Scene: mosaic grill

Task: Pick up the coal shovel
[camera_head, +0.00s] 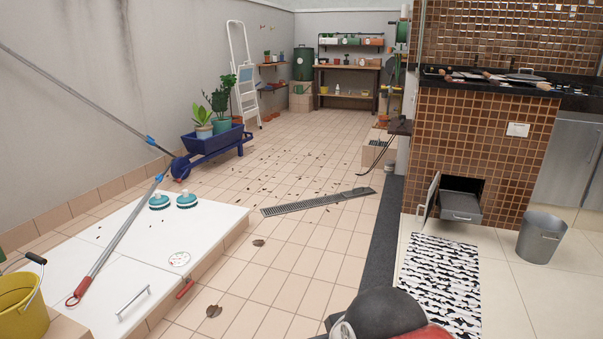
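I cannot make out the coal shovel for certain. A thin dark curved tool (374,158) slants down to the floor beside a low tan block, left of the tiled grill (485,137); it is too small to identify. Several utensils with wooden handles (493,76) lie on the black counter, and their ends are not clear. The grill has a low opening with a grey metal drawer (461,207) pulled out and a small door (429,197) swung open at its left. My gripper is not in view.
A metal bucket (541,238) stands right of the drawer. A black-and-white mat (439,284) lies in front. A floor grate (318,202), scattered leaves and a blue wheelbarrow (208,145) are left. White raised covers (150,240) hold a pole. The middle tiles are mostly free.

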